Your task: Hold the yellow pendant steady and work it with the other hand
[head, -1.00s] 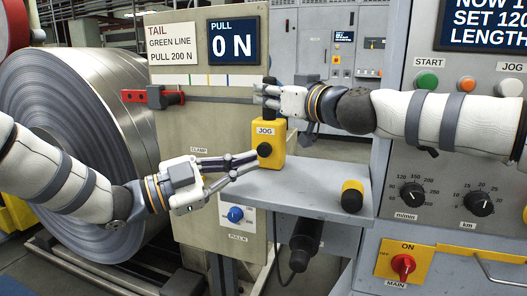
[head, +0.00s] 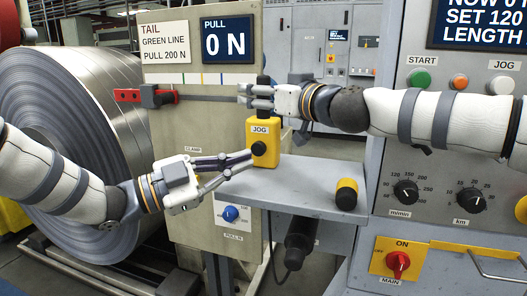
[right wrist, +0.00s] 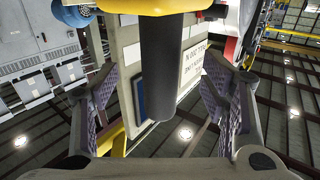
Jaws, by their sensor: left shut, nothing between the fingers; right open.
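The yellow pendant (head: 268,133), labelled JOG, stands upright on the grey shelf in the head view. It has a black button (head: 259,148) on its front and a black post on top. My left gripper (head: 250,158) is shut and empty, its fingertips at the pendant's front left near the button; I cannot tell whether they touch. My right gripper (head: 244,95) is open at the post, partly hiding it. In the right wrist view the black post (right wrist: 168,75) lies between the spread fingers of my right gripper (right wrist: 160,105), with gaps on both sides.
A small yellow and black piece (head: 346,194) lies on the grey shelf (head: 303,183). A large steel coil (head: 85,100) is at left, with a red clamp (head: 130,96) by the strip. The control panel (head: 430,150) stands at right. The pull display (head: 226,40) reads 0 N.

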